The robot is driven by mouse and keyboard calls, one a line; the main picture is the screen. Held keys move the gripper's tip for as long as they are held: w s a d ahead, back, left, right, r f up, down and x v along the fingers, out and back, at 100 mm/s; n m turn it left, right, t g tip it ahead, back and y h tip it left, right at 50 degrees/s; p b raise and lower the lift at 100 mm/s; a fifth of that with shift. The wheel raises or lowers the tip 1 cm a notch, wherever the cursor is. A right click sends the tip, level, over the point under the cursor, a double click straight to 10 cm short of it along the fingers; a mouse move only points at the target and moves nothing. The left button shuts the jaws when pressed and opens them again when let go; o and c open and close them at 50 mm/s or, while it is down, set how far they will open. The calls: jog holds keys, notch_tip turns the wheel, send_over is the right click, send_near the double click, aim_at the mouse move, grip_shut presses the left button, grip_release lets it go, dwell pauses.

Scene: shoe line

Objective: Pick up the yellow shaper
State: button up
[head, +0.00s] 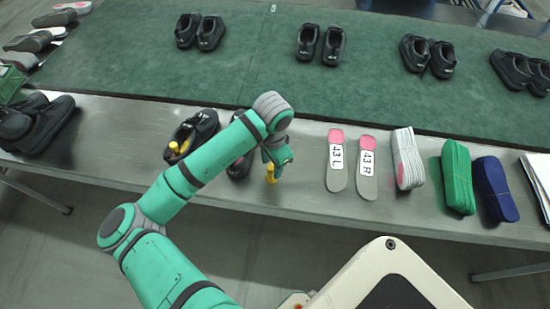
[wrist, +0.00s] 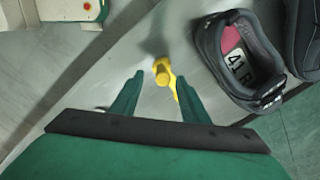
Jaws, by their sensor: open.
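A yellow shaper (wrist: 162,72) stands on the metal table, seen from above in the wrist view. In the head view this shaper (head: 270,178) shows just below my gripper (head: 274,163), partly hidden by it. In the wrist view my gripper (wrist: 159,79) is open, with one green finger on each side of the shaper. I cannot tell whether either finger touches it. A second yellow shaper (head: 174,149) sits in a black shoe (head: 203,124) at the left in the head view.
A dark shoe labelled 41 R (wrist: 238,62) lies close to the right finger. In the head view, insoles (head: 335,178), a green stack (head: 457,178) and a blue stack (head: 496,190) lie to the right. Shoe pairs stand on the green mat (head: 257,60) behind.

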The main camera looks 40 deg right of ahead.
aim_at(271, 167)
jog(key=f, duration=0.4)
jog(key=shift+w, duration=0.35)
jog(key=shift+d, duration=0.1)
jog(key=shift+c, duration=0.2)
grip_shut()
jog(key=shift+r, duration=0.1)
